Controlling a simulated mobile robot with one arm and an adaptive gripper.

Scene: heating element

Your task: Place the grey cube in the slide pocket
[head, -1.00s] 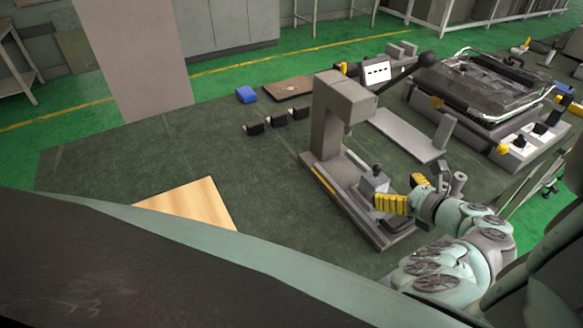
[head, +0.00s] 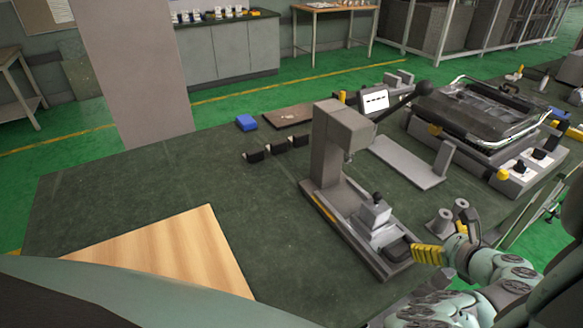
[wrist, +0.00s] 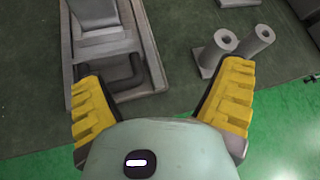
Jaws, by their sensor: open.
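A grey press (head: 333,145) stands on the bench with a long base, a slide block with a black knob (head: 375,212) and a dark handle (head: 397,250) at its near end. The handle also shows in the wrist view (wrist: 118,78). My gripper (head: 446,231) is just right of the handle. In the wrist view, my gripper (wrist: 160,100) has its yellow fingers wide apart and nothing between their tips. The slide pocket is not clearly visible. Small grey blocks (head: 400,79) sit at the back; I cannot tell which is the task's cube.
Grey hollow cylinders (wrist: 216,52) stand close to the right finger. A flat grey plate with an upright block (head: 410,162) lies behind the press. A heater unit (head: 480,115) is at back right. A wooden board (head: 180,250) lies at front left, with open bench between.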

